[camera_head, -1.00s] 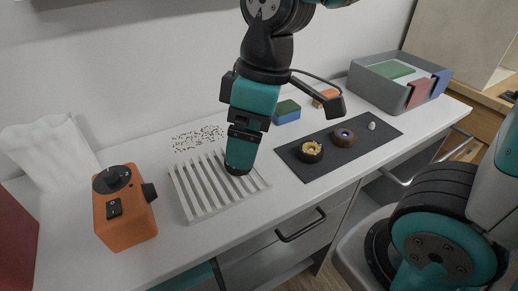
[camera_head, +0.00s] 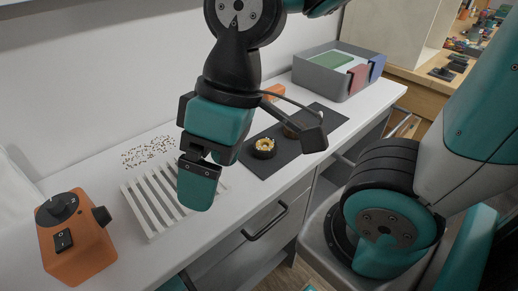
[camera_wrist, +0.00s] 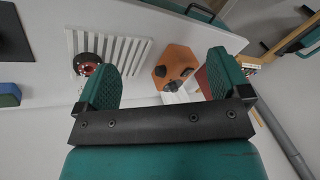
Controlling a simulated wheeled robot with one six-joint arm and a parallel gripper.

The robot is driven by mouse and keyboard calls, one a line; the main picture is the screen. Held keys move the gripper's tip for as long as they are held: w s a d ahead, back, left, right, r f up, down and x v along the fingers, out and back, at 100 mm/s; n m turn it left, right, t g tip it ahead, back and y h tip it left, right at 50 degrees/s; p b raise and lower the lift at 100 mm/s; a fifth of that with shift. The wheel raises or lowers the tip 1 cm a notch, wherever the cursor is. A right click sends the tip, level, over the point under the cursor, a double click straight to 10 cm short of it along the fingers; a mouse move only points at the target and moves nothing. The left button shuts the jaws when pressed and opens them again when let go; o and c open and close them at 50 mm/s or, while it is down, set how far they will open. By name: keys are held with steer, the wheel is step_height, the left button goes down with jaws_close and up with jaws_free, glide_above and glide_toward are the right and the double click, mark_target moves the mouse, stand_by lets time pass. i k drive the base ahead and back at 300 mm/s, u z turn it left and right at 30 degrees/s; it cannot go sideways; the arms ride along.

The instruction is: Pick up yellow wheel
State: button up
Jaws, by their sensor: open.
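The yellow wheel (camera_head: 263,147), a black tire with a yellow hub, lies flat on a dark mat (camera_head: 258,165) on the counter. My gripper (camera_head: 198,190) hangs left of it in the head view, in front of the white slatted rack. My gripper (camera_wrist: 165,77) is open and empty in the wrist view, its two teal fingers spread. The yellow wheel is not visible in the wrist view. A different wheel with a red hub (camera_wrist: 87,64) shows by the rack there.
A slatted rack (camera_head: 150,206) and an orange box with knobs (camera_head: 78,245) stand at left. A grey bin (camera_head: 318,76) stands at the far end. A drawer handle (camera_head: 266,222) sticks out below the counter's front edge.

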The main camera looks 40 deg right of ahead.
mark_target(261, 153)
steer(key=u, duration=1.45)
steer(key=k, duration=0.9)
steer(key=z, duration=1.4)
steer(key=i, duration=0.5)
steer(key=z, duration=0.05)
